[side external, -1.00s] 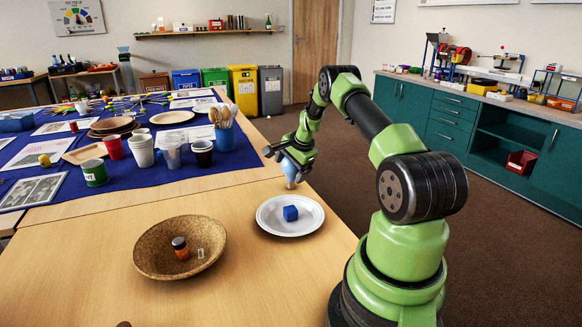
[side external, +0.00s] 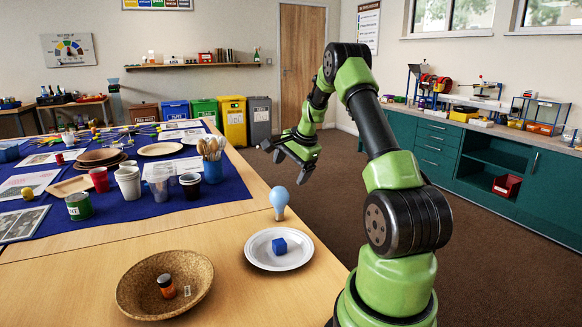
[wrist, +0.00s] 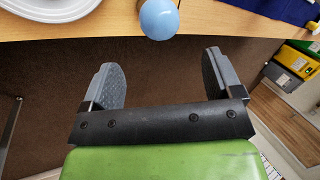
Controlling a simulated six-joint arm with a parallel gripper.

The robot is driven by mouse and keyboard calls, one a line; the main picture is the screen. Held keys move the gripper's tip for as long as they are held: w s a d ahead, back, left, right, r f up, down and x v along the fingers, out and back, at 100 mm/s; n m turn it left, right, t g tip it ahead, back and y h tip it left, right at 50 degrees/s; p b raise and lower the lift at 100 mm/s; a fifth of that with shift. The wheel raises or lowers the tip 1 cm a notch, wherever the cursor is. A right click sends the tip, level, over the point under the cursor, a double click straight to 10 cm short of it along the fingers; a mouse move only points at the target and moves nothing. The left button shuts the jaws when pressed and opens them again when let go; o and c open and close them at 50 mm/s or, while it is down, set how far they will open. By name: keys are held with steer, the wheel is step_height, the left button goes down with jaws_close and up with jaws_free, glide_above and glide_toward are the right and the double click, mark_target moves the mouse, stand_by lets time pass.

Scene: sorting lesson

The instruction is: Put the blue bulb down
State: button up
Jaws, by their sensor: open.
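The light blue bulb (side external: 279,201) stands upright, base down, on the wooden table near its right edge, just behind the white plate (side external: 254,259). It also shows at the top of the wrist view (wrist: 159,19), beyond the fingertips. My gripper (side external: 296,175) is open and empty, above and behind the bulb, apart from it. In the wrist view my gripper's two fingers (wrist: 164,75) are wide apart, with only floor between them.
A cork bowl (side external: 199,276) at the front left holds a small orange jar (side external: 166,286) and a small clear piece. Cups and a blue holder of wooden spoons (side external: 212,168) stand on the blue cloth. Bare table lies left of the bulb.

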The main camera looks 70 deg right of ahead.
steer(key=w+a+r+n+t+y, duration=0.1)
steer(key=a+r+n, duration=0.4)
steer(key=a+r, duration=0.5)
steer(key=w+a+r+n+t, duration=0.1)
steer(key=a+r+n, duration=0.35)
steer(key=a, duration=0.85)
steer(key=s+a+r+n+y, duration=0.1)
steer(key=s+a+n+y, duration=0.1)
steer(key=s+a+n, duration=0.7)
steer(key=s+a, duration=0.4)
steer(key=a, duration=0.1)
steer(key=shift+s+t+y, duration=0.4)
